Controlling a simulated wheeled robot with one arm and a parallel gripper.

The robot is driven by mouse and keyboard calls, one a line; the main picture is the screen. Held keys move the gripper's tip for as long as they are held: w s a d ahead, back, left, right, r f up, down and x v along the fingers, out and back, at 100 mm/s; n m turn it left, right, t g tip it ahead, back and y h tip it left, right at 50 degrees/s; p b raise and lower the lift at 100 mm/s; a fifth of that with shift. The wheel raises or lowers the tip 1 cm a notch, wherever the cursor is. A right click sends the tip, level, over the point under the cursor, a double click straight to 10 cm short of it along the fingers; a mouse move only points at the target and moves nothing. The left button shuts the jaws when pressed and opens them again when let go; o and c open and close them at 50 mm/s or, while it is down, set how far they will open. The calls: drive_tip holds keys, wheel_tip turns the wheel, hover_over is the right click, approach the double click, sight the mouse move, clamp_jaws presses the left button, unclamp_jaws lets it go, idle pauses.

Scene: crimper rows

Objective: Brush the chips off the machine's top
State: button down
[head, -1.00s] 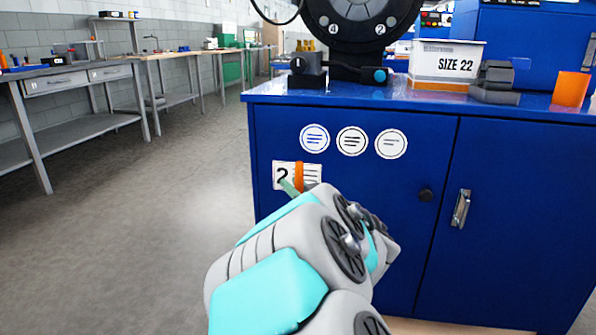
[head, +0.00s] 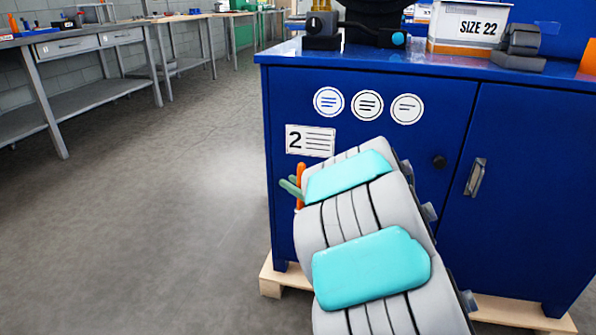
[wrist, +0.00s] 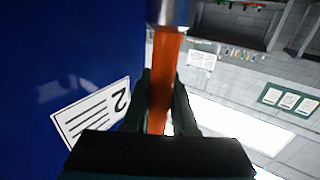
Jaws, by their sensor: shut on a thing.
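My gripper (head: 293,188) is in front of the blue cabinet's left door in the head view, just below the number 2 label. It is shut on an orange handle (wrist: 163,75), which stands between the two dark fingers in the wrist view. A greyish collar shows at the handle's far end; any bristles are out of view. The black machine (head: 378,22) stands on the cabinet top, with its upper part cut off by the frame. I cannot make out any chips.
The blue cabinet (head: 375,160) stands on a wooden pallet (head: 272,282). On its top are a white SIZE 22 box (head: 468,28), a dark grey block (head: 519,45) and an orange item (head: 589,62). Floor to the left is clear up to a grey workbench (head: 75,50).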

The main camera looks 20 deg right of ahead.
drive_tip(key=a+f+n+g+y, duration=0.2)
drive_tip(key=f+y, duration=0.1)
drive_tip(key=f, duration=0.4)
drive_tip(key=w+a+f+n+g+y, duration=0.1)
drive_tip(key=a+f+n+g+y, duration=0.2)
drive_tip(key=f, duration=0.4)
drive_tip(key=shift+f+n+g+y, duration=0.15)
drive_tip(key=shift+n+g+y, duration=0.15)
drive_tip(key=shift+y, duration=0.1)
drive_tip(key=shift+w+r, duration=0.25)
drive_tip(key=shift+r, duration=0.15)
drive_tip(key=shift+s+d+f, duration=0.1)
drive_tip(key=shift+f, duration=0.05)
